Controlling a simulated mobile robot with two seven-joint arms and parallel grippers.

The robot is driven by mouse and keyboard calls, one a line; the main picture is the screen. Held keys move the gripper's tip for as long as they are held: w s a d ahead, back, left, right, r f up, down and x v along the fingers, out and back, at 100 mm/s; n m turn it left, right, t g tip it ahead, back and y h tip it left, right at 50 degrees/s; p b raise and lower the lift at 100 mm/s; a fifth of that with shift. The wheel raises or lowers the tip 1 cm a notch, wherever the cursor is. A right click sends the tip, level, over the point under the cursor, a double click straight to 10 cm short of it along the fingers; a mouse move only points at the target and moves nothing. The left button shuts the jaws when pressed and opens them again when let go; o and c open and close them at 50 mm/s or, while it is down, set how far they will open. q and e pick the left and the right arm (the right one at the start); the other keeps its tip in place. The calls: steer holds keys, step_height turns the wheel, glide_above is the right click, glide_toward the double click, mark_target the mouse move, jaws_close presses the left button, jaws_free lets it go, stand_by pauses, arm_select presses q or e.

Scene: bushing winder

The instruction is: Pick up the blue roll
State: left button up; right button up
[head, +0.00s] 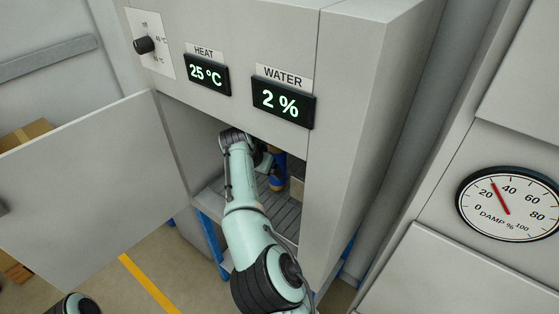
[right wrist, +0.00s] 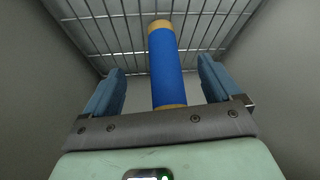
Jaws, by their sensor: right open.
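The blue roll (right wrist: 167,68) has tan ends and stands between the two fingers of my right gripper (right wrist: 162,85) in the right wrist view, with a gap on each side. The right gripper is open and holds nothing. In the head view the blue roll (head: 278,178) shows partly inside the open cabinet, behind my right arm. The gripper's fingers are mostly hidden there by the arm. My left gripper is not in view; only a dark piece of my body shows at the bottom left.
The cabinet door (head: 90,190) stands open to the left. The cabinet's right wall (head: 340,130) and slatted floor (head: 285,212) bound the space around my arm. Displays for heat (head: 207,74) and water (head: 283,102) sit above the opening. A damp gauge (head: 508,204) is at right.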

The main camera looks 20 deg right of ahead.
mark_target(280, 155)
steer(key=w+d+p, duration=0.1)
steer(key=w+d, duration=0.1)
steer(key=w+d+p, duration=0.1)
steer(key=w+d, duration=0.1)
steer(key=w, duration=0.1)
steer(key=w+d+f+p, duration=0.1)
steer(key=w+d+p, duration=0.1)
steer(key=w+d, duration=0.1)
steer(key=shift+s, duration=0.1)
steer(key=c, duration=0.4)
steer(key=shift+w, duration=0.3)
jaws_close()
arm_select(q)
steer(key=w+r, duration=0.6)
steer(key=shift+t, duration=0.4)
arm_select(e)
steer(key=shift+s, duration=0.1)
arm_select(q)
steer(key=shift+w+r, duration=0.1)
arm_select(e)
steer(key=shift+r, duration=0.2)
